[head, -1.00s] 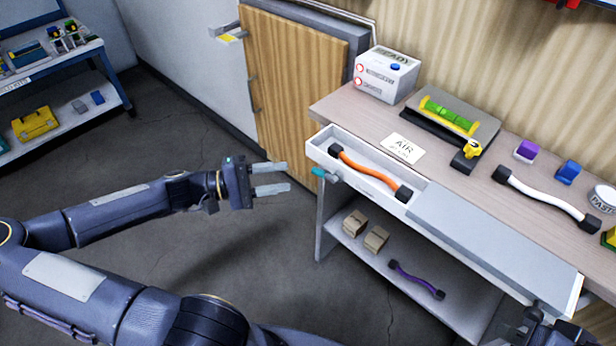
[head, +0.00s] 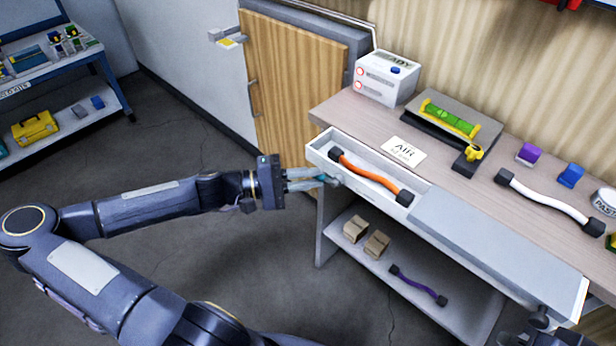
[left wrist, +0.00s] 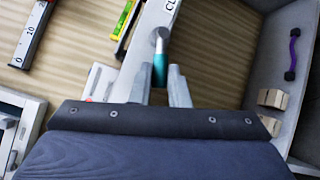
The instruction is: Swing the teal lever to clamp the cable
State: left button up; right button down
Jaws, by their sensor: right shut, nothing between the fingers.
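The teal lever (head: 325,177) sticks out from the left end of the white tray (head: 322,143) at the bench's front. In the left wrist view the teal lever (left wrist: 160,66) hangs from a grey pivot, its teal end between my left fingertips. My left gripper (head: 322,178) is open around it; a narrow gap seems to show on each side. The orange cable (head: 370,172) with black ends lies in the tray. My right gripper (head: 541,322) is only partly in view at the lower right, shut and empty.
A white cable (head: 545,198), a purple block (head: 530,153), a blue block (head: 570,175) and a yellow-green device (head: 448,120) stand on the bench. The shelf below holds small boxes (head: 366,236) and a purple cable (head: 418,286). The floor left of the bench is clear.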

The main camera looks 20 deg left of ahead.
pick_arm(q)
grip_shut()
jog(key=r+m+y+p, duration=0.1)
jog(key=r+m+p, duration=0.1)
jog(key=p, duration=0.2)
jog(key=shift+g, duration=0.4)
jog(key=shift+f+y+p, duration=0.15)
jog(key=shift+y+p, duration=0.2)
jog(key=shift+y, duration=0.05)
jog(key=shift+f, duration=0.1)
jog(key=o, duration=0.6)
grip_release()
